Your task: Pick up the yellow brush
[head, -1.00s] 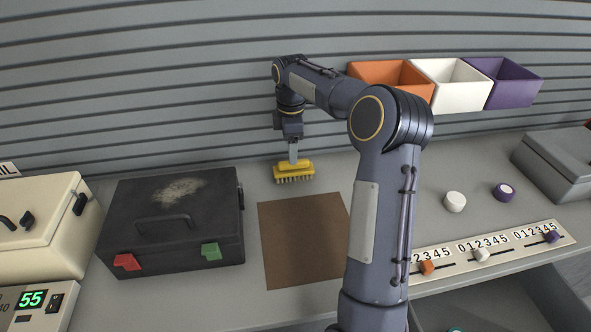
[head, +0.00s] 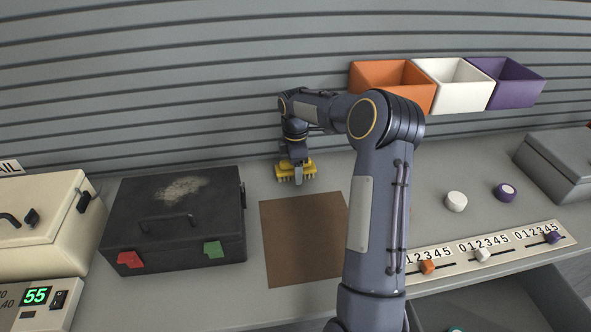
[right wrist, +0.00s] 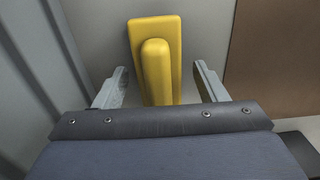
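The yellow brush (head: 311,170) stands bristles down on the grey bench, just behind the brown mat, near the slatted wall. My right gripper (head: 297,176) is lowered at the brush, and its finger hides part of the brush in the head view. In the right wrist view the brush's raised yellow handle (right wrist: 156,68) lies between the two fingers of the gripper (right wrist: 161,85). The fingers are open, with a gap on each side of the handle. My left gripper is not in view.
A brown mat (head: 303,240) lies in front of the brush. A black case (head: 175,215) with red and green latches stands to the left. Orange, white and purple bins (head: 392,88) hang on the wall. A numbered slider strip (head: 500,250) lies to the right.

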